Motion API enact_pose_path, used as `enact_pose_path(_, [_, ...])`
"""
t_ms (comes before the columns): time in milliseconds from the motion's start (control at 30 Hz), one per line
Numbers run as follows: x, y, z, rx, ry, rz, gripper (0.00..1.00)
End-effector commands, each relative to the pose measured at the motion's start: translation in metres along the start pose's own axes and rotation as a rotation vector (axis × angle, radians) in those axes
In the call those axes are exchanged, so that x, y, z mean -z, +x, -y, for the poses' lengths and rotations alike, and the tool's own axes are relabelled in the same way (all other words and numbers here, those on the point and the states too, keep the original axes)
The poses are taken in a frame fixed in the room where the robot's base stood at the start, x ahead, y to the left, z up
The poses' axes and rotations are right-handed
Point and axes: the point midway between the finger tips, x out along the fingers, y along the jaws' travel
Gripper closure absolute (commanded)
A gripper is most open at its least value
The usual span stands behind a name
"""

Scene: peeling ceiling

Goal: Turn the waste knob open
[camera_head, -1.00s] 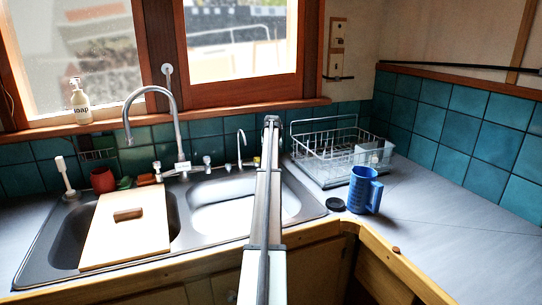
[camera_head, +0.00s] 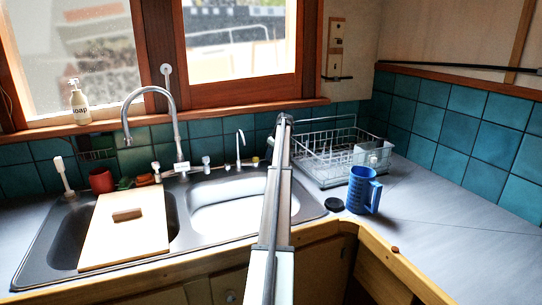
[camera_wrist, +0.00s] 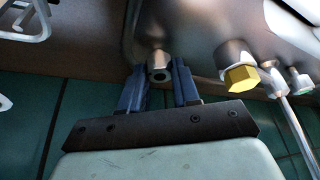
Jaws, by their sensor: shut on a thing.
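In the wrist view a small metal knob (camera_wrist: 159,66) with a round hole in its end stands at the sink's edge. It looks like the waste knob, though no label shows. My gripper (camera_wrist: 160,80) has its two blue fingers on either side of this knob and is shut on it. In the head view my arm reaches over the front edge to the back right of the sink (camera_head: 305,200). There the arm hides the knob and the fingertips.
A yellow hexagonal knob (camera_wrist: 241,78) stands close to my right finger in the wrist view, with a slender tap (camera_wrist: 292,120) beyond. A wire dish rack (camera_head: 325,160) and a blue mug (camera_head: 362,188) are right of my arm. A board (camera_head: 125,230) covers part of the left basin.

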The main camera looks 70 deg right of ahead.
Motion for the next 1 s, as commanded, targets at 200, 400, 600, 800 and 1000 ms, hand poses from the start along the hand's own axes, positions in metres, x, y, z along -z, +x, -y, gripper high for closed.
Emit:
enact_pose_path(200, [0.0001, -0.0001, -0.0015, 0.034, -0.084, 0.001, 1.0])
enact_pose_path(400, [-0.0002, -0.0002, -0.0011, 0.05, -0.12, 0.001, 1.0])
enact_pose_path(600, [-0.0003, -0.0001, -0.001, 0.053, -0.127, 0.001, 1.0])
enact_pose_path(800, [-0.0003, -0.0002, -0.001, 0.052, -0.126, 0.002, 1.0])
enact_pose_path(1000, [-0.0003, -0.0001, -0.0009, 0.052, -0.126, 0.002, 0.55])
